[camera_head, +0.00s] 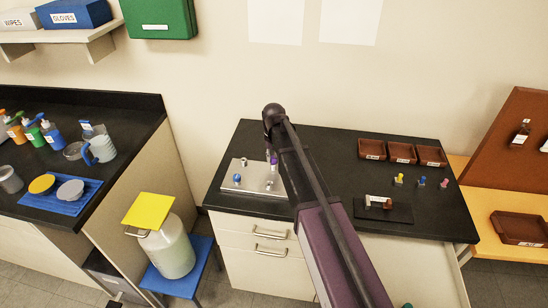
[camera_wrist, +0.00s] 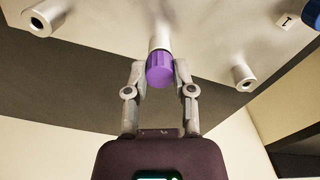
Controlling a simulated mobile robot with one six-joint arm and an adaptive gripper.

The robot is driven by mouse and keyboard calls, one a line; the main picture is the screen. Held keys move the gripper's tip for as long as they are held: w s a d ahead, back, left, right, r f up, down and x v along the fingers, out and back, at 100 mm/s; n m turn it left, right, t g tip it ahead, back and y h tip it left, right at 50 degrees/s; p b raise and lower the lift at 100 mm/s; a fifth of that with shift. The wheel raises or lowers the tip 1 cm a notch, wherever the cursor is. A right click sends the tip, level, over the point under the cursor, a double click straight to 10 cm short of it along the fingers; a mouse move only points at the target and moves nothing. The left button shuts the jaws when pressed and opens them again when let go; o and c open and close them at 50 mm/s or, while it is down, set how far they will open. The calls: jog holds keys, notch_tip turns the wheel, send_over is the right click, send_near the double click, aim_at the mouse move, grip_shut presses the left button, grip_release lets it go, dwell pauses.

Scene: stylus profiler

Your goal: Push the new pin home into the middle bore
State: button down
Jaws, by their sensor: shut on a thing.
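My gripper (camera_wrist: 160,68) is shut on the purple head of the new pin (camera_wrist: 160,72), with one finger on each side. The purple head lines up with the white middle bore post (camera_wrist: 159,36) on the pale plate (camera_wrist: 95,40). The head meets or nearly meets the post's end; I cannot tell how deep the pin sits. In the head view the purple pin (camera_head: 274,160) shows beside my arm, over the metal plate (camera_head: 228,189). My arm hides part of the plate there.
A blue knob (camera_head: 237,178) is on the plate. Several small coloured pins and brown trays (camera_head: 402,153) lie to the right on the black bench.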

jog(key=shift+f, duration=0.15)
jog(key=shift+c, duration=1.9)
grip_release()
jog(key=shift+c, duration=0.3)
notch_tip(320, 180, up, 7)
jog(key=p, duration=0.7)
